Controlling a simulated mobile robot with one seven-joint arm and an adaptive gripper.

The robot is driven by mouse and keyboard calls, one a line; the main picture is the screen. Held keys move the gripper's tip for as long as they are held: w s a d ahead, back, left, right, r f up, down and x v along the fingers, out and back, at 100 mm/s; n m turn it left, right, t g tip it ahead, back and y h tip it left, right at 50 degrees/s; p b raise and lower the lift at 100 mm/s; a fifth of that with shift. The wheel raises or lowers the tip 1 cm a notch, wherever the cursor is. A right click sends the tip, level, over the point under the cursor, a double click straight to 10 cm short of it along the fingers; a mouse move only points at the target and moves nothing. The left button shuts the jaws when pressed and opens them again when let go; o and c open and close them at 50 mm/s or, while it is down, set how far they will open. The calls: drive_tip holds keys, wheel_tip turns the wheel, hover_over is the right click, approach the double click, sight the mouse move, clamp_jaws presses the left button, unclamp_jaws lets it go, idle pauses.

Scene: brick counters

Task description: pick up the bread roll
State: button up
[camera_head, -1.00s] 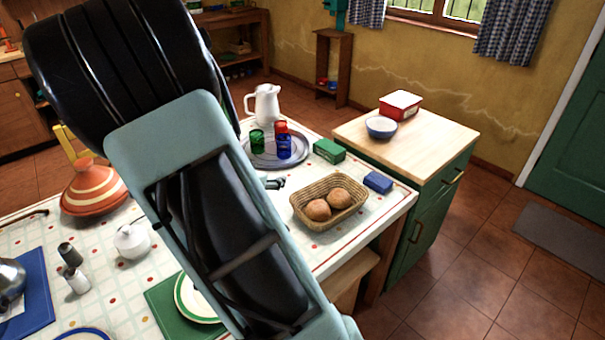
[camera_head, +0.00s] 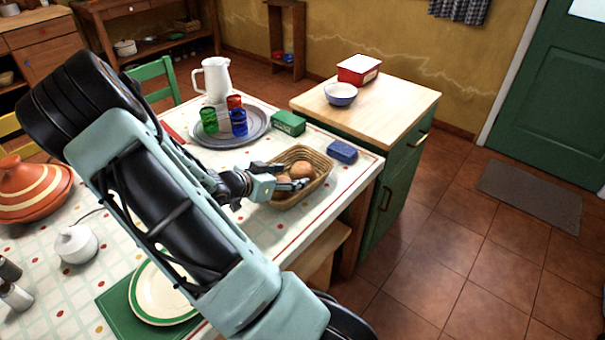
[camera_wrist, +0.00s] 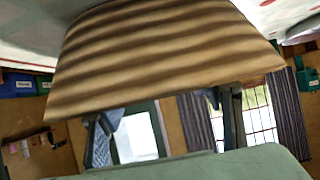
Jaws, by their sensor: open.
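Two round brown bread rolls sit in the woven basket (camera_head: 318,158) on the tiled table. One bread roll (camera_head: 302,170) shows clearly; the other is partly hidden behind my gripper (camera_head: 284,176). My gripper is open at the basket's left side, its fingers reaching over the rim by the rolls. I cannot tell whether it touches a roll. In the wrist view, the basket's striped brown side (camera_wrist: 160,55) fills the upper part, with my gripper's fingers (camera_wrist: 165,125) spread below it. No roll shows there.
A blue box (camera_head: 342,151) stands right of the basket, a green box (camera_head: 288,123) behind it. A tray (camera_head: 258,135) with coloured glasses and a white jug (camera_head: 214,80) are farther back. A wooden-topped counter (camera_head: 400,95) adjoins at right. A plate (camera_head: 160,300) lies in front.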

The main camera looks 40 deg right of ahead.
sight(296, 174)
drive_tip(key=b+x, duration=0.1)
drive_tip(key=x, duration=0.4)
drive_tip(key=shift+r, duration=0.1)
drive_tip(key=shift+r, duration=0.1)
drive_tip(key=shift+c, duration=0.3)
drive_tip(key=c, duration=0.6)
